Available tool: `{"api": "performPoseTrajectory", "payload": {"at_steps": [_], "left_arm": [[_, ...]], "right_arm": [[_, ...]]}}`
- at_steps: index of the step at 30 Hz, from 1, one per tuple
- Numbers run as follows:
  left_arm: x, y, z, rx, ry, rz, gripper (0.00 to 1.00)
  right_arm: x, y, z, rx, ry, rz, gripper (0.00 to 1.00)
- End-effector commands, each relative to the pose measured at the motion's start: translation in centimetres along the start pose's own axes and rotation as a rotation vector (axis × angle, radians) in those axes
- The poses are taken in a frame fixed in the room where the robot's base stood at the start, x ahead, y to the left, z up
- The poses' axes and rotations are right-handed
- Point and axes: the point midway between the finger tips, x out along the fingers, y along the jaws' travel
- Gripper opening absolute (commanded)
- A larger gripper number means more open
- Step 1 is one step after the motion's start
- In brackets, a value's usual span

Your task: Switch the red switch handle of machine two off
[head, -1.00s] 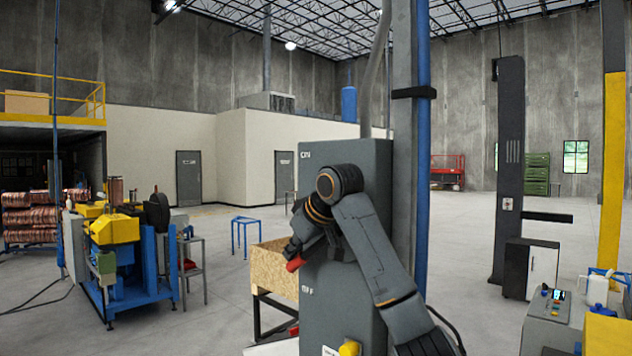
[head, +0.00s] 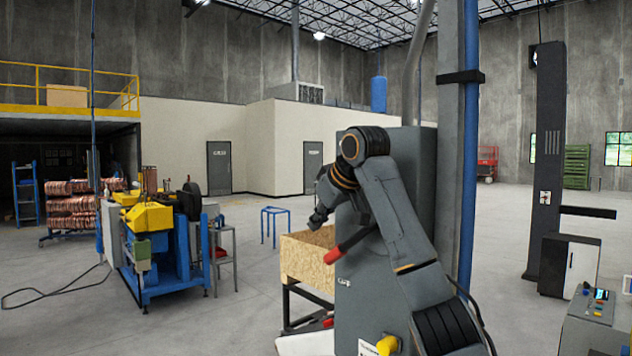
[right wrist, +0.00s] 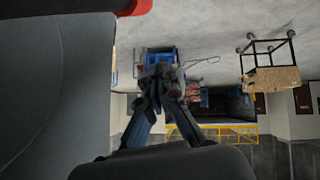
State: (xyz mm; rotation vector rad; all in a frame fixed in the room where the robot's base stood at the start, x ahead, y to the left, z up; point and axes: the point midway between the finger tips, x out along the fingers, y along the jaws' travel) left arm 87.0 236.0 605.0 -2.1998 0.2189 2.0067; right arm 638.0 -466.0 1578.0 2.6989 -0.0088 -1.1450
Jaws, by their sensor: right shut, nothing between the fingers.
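A red switch handle (head: 337,255) sticks out from the side of a tall grey cabinet (head: 372,295), slanting down toward the left on a dark lever. Its red part also shows at the top edge of the right wrist view (right wrist: 105,5). My right gripper (head: 317,220) is just above and left of the handle's red end, apart from it. In the right wrist view its fingers (right wrist: 163,76) are together and empty. My right arm hides part of the cabinet's front. My left gripper is not in view. I cannot read a machine number on the cabinet.
A yellow knob (head: 387,345) sits low on the cabinet. A wooden crate (head: 307,262) on a dark stand is close behind the handle. A blue and yellow machine (head: 155,245) stands at left. A blue post (head: 467,150) rises behind my arm. Open floor lies between.

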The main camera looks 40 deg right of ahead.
Motion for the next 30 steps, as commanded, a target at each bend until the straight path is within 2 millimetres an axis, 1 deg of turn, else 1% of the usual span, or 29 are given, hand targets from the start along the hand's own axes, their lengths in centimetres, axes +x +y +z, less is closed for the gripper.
{"api": "performPoseTrajectory", "payload": {"at_steps": [1, 6, 9, 12, 16, 19, 22, 27, 30], "left_arm": [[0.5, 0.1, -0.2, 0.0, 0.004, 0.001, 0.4], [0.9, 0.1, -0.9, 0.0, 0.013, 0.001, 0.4], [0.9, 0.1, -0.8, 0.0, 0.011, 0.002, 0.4], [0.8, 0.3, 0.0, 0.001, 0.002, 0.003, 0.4], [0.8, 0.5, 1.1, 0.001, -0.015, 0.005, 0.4], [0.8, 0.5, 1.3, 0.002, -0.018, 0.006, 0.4], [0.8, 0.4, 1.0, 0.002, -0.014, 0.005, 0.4], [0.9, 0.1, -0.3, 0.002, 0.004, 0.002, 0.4], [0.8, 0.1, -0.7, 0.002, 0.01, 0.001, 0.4]], "right_arm": [[-0.6, -0.1, -0.5, 0.0, 0.001, -0.002, 0.0], [-3.2, 0.1, -2.4, -0.001, 0.0, -0.002, 0.0], [-4.5, 0.2, -3.5, 0.0, -0.001, -0.002, 0.0], [-5.6, 0.3, -4.3, -0.001, -0.001, -0.001, 0.0], [-6.4, 0.4, -4.9, -0.001, -0.003, -0.001, 0.0], [-6.7, 0.5, -5.1, -0.001, -0.004, 0.0, 0.0], [-6.8, 0.5, -5.2, -0.001, -0.004, 0.0, 0.0], [-6.8, 0.5, -5.2, -0.001, -0.004, 0.0, 0.0], [-6.8, 0.5, -5.2, -0.001, -0.003, 0.0, 0.0]]}}
